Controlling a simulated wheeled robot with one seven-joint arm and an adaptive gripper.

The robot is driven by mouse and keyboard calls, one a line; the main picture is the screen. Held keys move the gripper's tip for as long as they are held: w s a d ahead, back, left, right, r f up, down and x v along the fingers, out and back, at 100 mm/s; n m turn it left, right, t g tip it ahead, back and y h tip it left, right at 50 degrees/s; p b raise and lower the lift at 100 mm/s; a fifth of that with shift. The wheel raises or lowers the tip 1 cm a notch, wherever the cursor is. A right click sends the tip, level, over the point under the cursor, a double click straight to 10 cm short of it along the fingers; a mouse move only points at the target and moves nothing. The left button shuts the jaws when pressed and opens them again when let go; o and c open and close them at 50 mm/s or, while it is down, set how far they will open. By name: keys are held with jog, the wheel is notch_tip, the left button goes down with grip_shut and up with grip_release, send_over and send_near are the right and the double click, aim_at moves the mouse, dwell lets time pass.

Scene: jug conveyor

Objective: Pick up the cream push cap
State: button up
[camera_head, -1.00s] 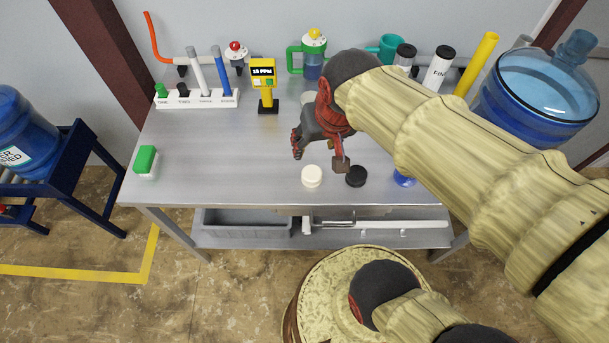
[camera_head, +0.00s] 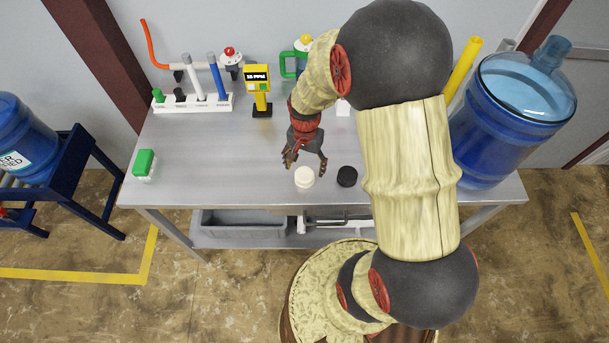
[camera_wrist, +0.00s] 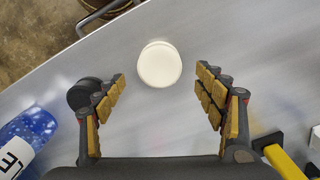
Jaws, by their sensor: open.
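The cream push cap (camera_head: 304,177) stands on the metal table near its front edge. In the wrist view the cream cap (camera_wrist: 159,64) shows as a pale disc ahead of the gap between my fingers. My gripper (camera_head: 305,162) is open, just behind and above the cap in the head view. In the wrist view my gripper (camera_wrist: 162,88) has its fingers spread on both sides, wider than the cap. I see no contact between the fingers and the cap.
A black cap (camera_head: 347,176) stands right of the cream cap; it also shows in the wrist view (camera_wrist: 84,93). A yellow meter (camera_head: 258,90), a white rack (camera_head: 193,103) and a green-topped block (camera_head: 145,162) stand farther left. A large blue jug (camera_head: 512,120) is at right.

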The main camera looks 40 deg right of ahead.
aim_at(305, 172)
notch_tip(305, 172, down, 5)
jog(key=shift+r+b, duration=0.2)
jog(key=shift+b, duration=0.2)
jog(key=shift+c, duration=0.8)
jog(key=c, duration=0.7)
jog(key=shift+r, duration=0.1)
